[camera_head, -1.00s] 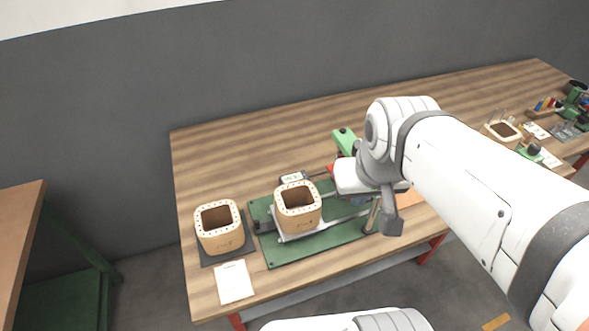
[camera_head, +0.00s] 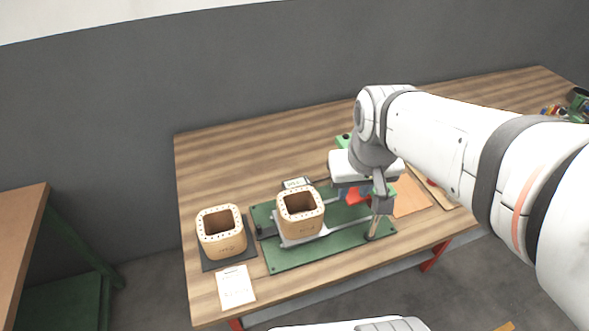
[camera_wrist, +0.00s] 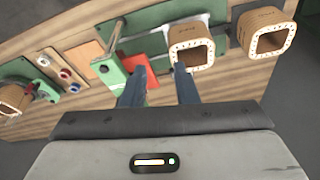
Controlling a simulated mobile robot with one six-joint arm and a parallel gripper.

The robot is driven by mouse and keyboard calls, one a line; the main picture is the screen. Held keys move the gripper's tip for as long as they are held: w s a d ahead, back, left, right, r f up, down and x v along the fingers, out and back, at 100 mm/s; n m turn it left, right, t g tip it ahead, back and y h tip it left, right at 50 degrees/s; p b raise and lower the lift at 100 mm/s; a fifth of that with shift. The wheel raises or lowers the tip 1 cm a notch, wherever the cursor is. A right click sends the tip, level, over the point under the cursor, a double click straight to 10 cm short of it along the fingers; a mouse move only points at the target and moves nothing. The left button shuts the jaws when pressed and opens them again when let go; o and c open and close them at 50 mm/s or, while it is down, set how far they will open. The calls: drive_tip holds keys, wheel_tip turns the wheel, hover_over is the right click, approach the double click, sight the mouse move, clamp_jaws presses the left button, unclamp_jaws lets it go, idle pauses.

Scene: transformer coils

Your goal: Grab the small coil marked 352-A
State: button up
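Two tan, square, hollow coils stand at the left of the table. One coil (camera_head: 222,243) sits on a dark mat; the other coil (camera_head: 303,224) sits on a green fixture plate (camera_head: 285,258). Both show in the wrist view, the fixture coil (camera_wrist: 192,56) near my fingers and the mat coil (camera_wrist: 256,46) further right. A third coil (camera_wrist: 14,98) is at the far left of the wrist view. Their markings are too small to read. My gripper (camera_wrist: 160,88) is open and empty, above the fixture's right part and right of the fixture coil in the head view.
A white paper (camera_head: 236,287) lies in front of the mat coil. A green block (camera_wrist: 108,72) and a red part (camera_wrist: 140,65) lie near my fingers. An orange-brown sheet (camera_head: 411,196) lies right of the fixture. The table's back left is clear.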

drive_tip(key=o, duration=0.3)
drive_tip(key=shift+n+g, duration=0.4)
drive_tip(key=shift+g, duration=0.3)
drive_tip(key=w+f, duration=0.1)
drive_tip(key=w, duration=0.1)
drive_tip(key=w+a+f, duration=0.1)
drive_tip(key=w+f, duration=0.1)
drive_tip(key=w, duration=0.1)
drive_tip(key=w+f, duration=0.2)
drive_tip(key=shift+w+a+f+b, duration=0.15)
drive_tip(key=shift+w+a+b, duration=0.05)
drive_tip(key=shift+w+b, duration=0.2)
drive_tip(key=n+g, duration=0.1)
hover_over(317, 198)
drive_tip(key=f, duration=0.9)
drive_tip(key=shift+w+d+f+b, duration=0.15)
drive_tip(key=shift+w+f+b, duration=0.15)
drive_tip(key=shift+f+b, duration=0.1)
drive_tip(key=shift+s+f+p, duration=0.15)
drive_tip(key=shift+f+p, duration=0.3)
drive_tip(key=shift+f, duration=1.5)
drive_tip(key=shift+s+f+p, duration=0.15)
drive_tip(key=shift+f+p, duration=0.25)
drive_tip(key=shift+f, duration=1.55)
drive_tip(key=shift+c, duration=0.4)
clamp_jaws()
